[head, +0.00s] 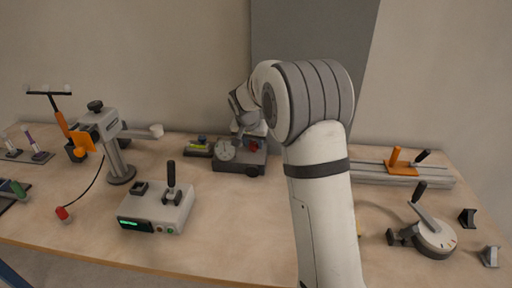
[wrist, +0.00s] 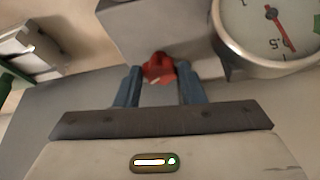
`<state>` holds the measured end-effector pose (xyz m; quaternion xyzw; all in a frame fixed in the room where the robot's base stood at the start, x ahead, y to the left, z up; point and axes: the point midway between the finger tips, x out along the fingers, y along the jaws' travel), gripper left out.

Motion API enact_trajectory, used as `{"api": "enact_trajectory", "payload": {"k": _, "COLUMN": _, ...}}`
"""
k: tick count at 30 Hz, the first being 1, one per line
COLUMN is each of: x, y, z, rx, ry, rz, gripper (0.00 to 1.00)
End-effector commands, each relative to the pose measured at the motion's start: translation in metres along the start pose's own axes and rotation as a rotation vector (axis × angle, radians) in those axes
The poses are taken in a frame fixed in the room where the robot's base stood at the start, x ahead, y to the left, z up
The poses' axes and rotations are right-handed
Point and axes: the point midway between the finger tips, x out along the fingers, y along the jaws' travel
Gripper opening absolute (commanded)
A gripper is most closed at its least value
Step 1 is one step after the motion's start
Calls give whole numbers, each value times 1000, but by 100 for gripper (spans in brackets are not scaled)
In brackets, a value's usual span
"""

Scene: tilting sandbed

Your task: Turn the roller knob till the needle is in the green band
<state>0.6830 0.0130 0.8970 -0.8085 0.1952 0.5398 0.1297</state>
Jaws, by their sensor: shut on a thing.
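The gauge (wrist: 262,35) is a round white dial at the upper right of the wrist view, cut off by the frame edge. Its red needle (wrist: 280,23) lies near the 0.5 mark. A piece of the green band (wrist: 317,24) shows at the right edge, apart from the needle. My gripper (wrist: 157,76) is shut on a red knob (wrist: 159,66) beside the gauge, with one blue finger on each side. In the head view the gauge (head: 226,151) sits on a dark grey box (head: 229,166) at the back of the table, and my arm partly hides it.
A control box with a black lever (head: 157,212) stands front left, and a lamp-like stand (head: 120,165) is behind it. A rail with an orange block (head: 396,160) and a round lever device (head: 434,238) are at the right. Bare table lies before the gauge box.

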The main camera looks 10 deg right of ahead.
Motion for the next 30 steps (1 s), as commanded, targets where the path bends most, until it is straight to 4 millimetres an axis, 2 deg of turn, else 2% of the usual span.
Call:
{"api": "enact_trajectory", "payload": {"k": 15, "x": 1, "y": -3, "z": -3, "rx": 417, "ry": 4, "rz": 171, "gripper": 13}}
{"api": "enact_trajectory", "payload": {"k": 30, "x": 1, "y": -2, "z": -4, "rx": 598, "ry": 1, "rz": 248, "gripper": 13}}
